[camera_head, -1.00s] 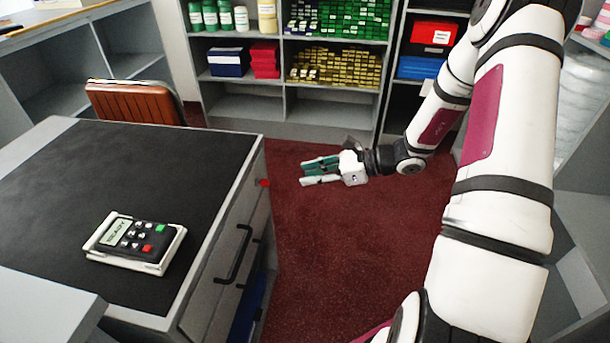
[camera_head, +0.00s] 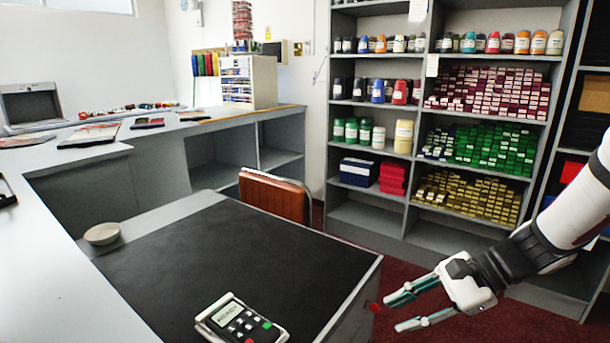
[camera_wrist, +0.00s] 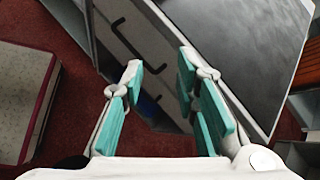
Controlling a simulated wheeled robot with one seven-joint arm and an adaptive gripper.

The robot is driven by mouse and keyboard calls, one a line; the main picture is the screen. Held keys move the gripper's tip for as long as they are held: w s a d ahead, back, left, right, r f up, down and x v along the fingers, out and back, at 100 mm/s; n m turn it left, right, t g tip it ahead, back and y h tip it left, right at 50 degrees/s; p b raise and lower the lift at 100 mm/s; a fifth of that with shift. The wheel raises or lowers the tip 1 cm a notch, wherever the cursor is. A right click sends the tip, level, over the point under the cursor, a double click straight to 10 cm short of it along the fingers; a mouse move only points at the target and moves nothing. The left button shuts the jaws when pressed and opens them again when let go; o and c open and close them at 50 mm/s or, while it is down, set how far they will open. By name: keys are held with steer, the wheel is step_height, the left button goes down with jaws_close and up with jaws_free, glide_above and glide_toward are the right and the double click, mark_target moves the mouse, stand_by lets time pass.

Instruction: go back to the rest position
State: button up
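My gripper (camera_head: 416,306) is at the lower right of the head view, over the red carpet beside the desk's right edge. Its two teal-padded fingers point left and stand apart, with nothing between them. In the wrist view my gripper (camera_wrist: 160,95) is also open and empty. Beyond the fingers are the desk's drawer fronts (camera_wrist: 130,35) and its dark top (camera_wrist: 255,50). No part of my gripper visibly touches the desk.
The black-topped desk (camera_head: 215,260) bears a card terminal (camera_head: 240,322) near its front and a bowl (camera_head: 102,234) at the left. A brown chair (camera_head: 272,198) stands behind it. Shelves (camera_head: 400,190) with jars and colored blocks line the back. Red carpet (camera_head: 460,330) lies under my gripper.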

steer(key=s+a+r+n+g+h, duration=0.1)
steer(key=s+a+r+n+h, duration=0.2)
steer(key=s, duration=0.4)
steer(key=s+a+r+n+g+h, duration=0.1)
steer(key=s+r+n+g+h, duration=0.1)
steer(key=s+r+n, duration=0.3)
steer(key=s+d+r+n+t+h, duration=0.1)
steer(key=s+d+n+h, duration=0.2)
steer(key=s, duration=0.4)
steer(key=s+d+n+t+h, duration=0.1)
steer(key=s+d+n+h, duration=0.15)
steer(key=s, duration=0.35)
step_height(320, 180, up, 20)
steer(key=n+t+p, duration=0.1)
steer(key=t+p, duration=0.2)
steer(key=p, duration=1.4)
steer(key=shift+s+p, duration=0.35)
steer(key=shift+p, duration=0.05)
steer(key=shift+a+f+y, duration=0.1)
steer(key=shift+y, duration=0.15)
